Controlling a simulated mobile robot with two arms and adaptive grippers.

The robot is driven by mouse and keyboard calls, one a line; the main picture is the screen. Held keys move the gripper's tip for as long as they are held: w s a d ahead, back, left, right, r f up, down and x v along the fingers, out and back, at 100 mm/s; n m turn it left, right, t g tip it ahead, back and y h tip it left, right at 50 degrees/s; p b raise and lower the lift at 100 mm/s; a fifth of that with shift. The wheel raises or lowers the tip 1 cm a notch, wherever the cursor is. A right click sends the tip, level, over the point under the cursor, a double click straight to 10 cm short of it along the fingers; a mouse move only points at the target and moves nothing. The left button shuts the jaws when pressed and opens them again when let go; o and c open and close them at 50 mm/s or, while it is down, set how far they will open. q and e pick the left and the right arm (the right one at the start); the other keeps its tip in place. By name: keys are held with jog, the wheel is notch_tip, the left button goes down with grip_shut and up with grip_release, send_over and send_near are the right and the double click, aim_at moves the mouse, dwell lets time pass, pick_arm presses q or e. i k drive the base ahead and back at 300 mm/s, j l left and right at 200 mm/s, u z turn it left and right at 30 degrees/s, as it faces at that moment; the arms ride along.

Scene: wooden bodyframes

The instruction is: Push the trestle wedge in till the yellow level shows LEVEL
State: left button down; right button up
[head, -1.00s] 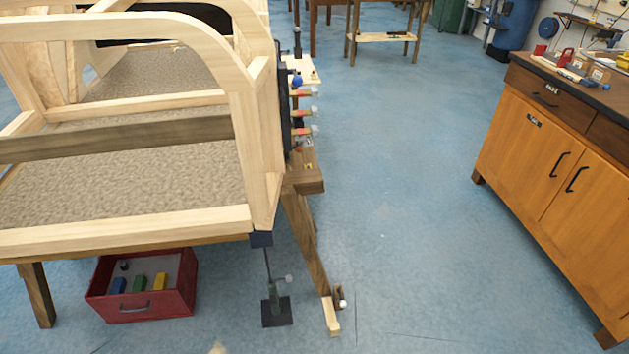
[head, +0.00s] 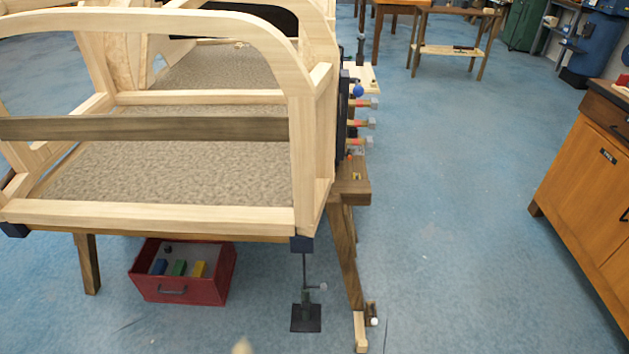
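The wooden trestle (head: 346,255) stands under the right end of the bodyframe (head: 150,214). At its foot, a pale wooden piece (head: 360,330) that looks like the wedge lies on the floor. Beside it is a small brown block with a white knob (head: 374,321). How far the wedge sits under the leg is too small to tell. A small yellow item (head: 357,176), perhaps the level, is on the trestle's top end; its reading is not legible.
A black-based jack stand (head: 306,317) is left of the trestle foot. A red box (head: 180,289) with coloured blocks is under the frame. Clamps (head: 362,123) stick out at the frame's right end. A wooden cabinet (head: 585,180) stands at right; blue floor between is clear.

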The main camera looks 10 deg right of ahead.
aim_at(362, 345)
jog(key=i+l+u, duration=0.2)
jog(key=l+u, duration=0.2)
jog(key=l, duration=0.4)
jog(key=i+l+u, duration=0.1)
jog(key=l+u, duration=0.25)
jog(key=l, duration=0.45)
jog(key=l+u, duration=0.4)
jog(key=l, duration=0.4)
